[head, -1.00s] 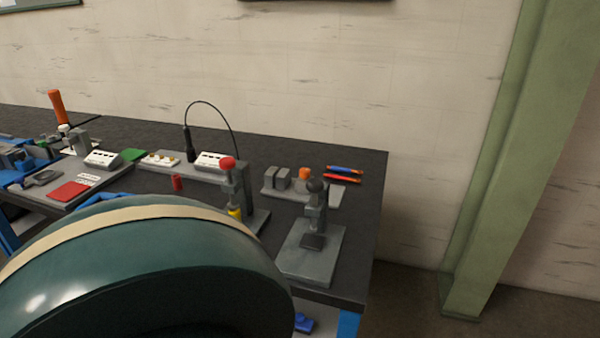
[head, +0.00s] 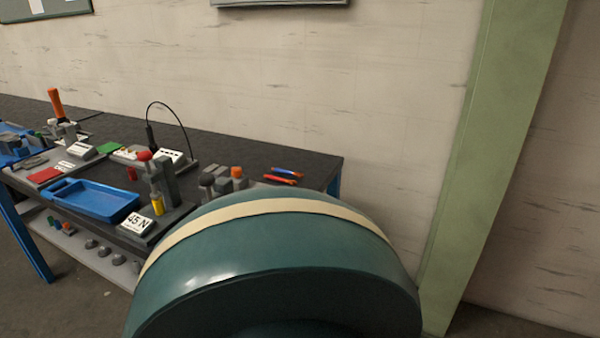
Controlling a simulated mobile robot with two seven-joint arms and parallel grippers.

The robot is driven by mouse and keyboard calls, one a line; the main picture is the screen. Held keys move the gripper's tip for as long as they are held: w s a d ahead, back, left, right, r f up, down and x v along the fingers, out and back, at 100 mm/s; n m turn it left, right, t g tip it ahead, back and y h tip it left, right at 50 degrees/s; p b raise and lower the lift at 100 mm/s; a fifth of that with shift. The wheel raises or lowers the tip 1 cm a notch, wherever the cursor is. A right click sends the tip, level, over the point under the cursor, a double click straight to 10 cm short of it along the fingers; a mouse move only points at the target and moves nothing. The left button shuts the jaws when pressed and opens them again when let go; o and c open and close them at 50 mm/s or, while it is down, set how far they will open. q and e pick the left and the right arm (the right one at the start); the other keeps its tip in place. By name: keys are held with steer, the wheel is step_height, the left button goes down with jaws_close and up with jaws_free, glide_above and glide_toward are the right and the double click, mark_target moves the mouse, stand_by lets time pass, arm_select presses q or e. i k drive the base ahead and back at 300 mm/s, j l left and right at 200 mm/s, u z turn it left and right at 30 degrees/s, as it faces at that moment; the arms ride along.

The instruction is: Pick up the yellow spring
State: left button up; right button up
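A small yellow part (head: 158,205), which looks like the yellow spring, stands at the foot of a grey press with a red knob (head: 144,156). The press is near the front edge of the dark workbench (head: 260,157). The part is too small to make out coils. Neither of my grippers is in view. A large rounded teal part of my own body fills the lower middle and hides the bench's right front.
A blue tray (head: 97,203) and a 45 N sign (head: 138,223) are beside the press. A small red cylinder (head: 132,174) is behind. A green pillar (head: 490,150) stands right of the bench.

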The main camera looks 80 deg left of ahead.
mark_target(159, 205)
steer(key=i+u, duration=0.2)
steer(key=u, duration=0.2)
steer(key=i+u, duration=0.2)
steer(key=u, duration=0.15)
steer(key=i+u, duration=0.2)
steer(key=u, duration=0.2)
steer(key=i+l+u, duration=0.1)
steer(key=u, duration=0.25)
steer(key=i+u, duration=0.2)
steer(key=u, duration=0.2)
steer(key=i+u, duration=0.15)
steer(key=u, duration=0.2)
steer(key=i+l+u, duration=0.15)
steer(key=u, duration=0.25)
steer(key=i+l+u, duration=0.15)
steer(key=u, duration=0.25)
